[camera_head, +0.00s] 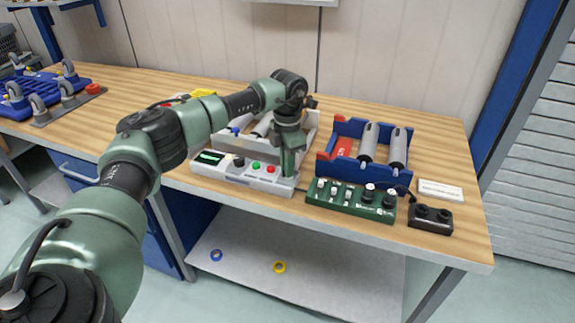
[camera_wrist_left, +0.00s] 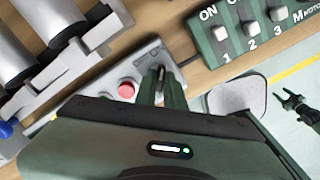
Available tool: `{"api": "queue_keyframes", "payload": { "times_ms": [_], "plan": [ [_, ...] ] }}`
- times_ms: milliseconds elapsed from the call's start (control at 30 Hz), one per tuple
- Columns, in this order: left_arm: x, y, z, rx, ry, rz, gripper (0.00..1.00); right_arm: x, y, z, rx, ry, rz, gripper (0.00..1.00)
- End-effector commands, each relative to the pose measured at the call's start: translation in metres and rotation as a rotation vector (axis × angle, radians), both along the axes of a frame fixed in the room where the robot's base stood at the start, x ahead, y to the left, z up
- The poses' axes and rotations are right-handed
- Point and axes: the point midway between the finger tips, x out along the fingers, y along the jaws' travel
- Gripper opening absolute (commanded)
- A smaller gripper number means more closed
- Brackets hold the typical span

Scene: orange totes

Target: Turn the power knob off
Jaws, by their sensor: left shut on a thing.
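A white control box (camera_head: 225,173) lies on the wooden bench, with a lit green display, a black knob (camera_head: 238,160), a green button and a red button on top. My left gripper (camera_head: 290,170) points down onto the box's right end, beyond the red button. In the left wrist view the left gripper's fingers (camera_wrist_left: 162,85) are shut on a small dark knob, beside the red button (camera_wrist_left: 126,89). The fingers hide most of this knob, so its angle cannot be told. My right gripper (camera_wrist_left: 288,100) shows small over the floor in the left wrist view, its fingers apart and empty.
A green switch box (camera_head: 350,197) and a small black box (camera_head: 430,218) stand at the bench's front edge. A blue rack with grey cylinders (camera_head: 365,158) and a grey rack (camera_head: 235,138) stand close behind. A blue wheeled frame (camera_head: 45,95) is far left.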

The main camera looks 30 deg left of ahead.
Motion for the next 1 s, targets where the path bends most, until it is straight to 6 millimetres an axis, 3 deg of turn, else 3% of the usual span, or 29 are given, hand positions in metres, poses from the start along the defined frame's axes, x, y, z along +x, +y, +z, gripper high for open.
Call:
{"api": "queue_keyframes", "payload": {
  "times_ms": [1000],
  "plan": [
    [0.001,0.001,0.004,-0.001,-0.004,0.900,0.00,0.002,0.001,0.037,0.002,-0.003,-0.002,0.51]
  ]
}}
